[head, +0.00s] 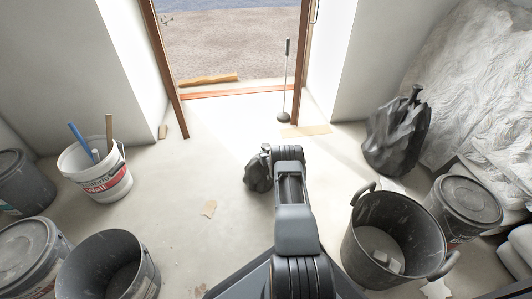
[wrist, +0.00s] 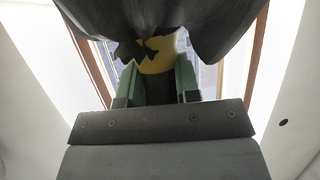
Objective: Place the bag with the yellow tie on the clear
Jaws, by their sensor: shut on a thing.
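A small dark bag (head: 256,178) is at the far end of my arm in the head view, partly hidden behind it. In the wrist view the dark bag (wrist: 215,25) fills the top, with a yellow tie (wrist: 160,58) at its neck. My gripper (wrist: 157,70) has its green fingers on either side of the yellow tie and is shut on it. Whether the bag touches the floor cannot be told. A larger black bag (head: 397,138) stands at the right by the wall; no yellow shows on it.
The pale floor (head: 190,200) is bare between the buckets and the open doorway, except for scraps. A white bucket (head: 97,178) with tools and dark buckets stand left. A black tub (head: 397,232) stands right. A long-handled tool (head: 287,85) stands by the door frame.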

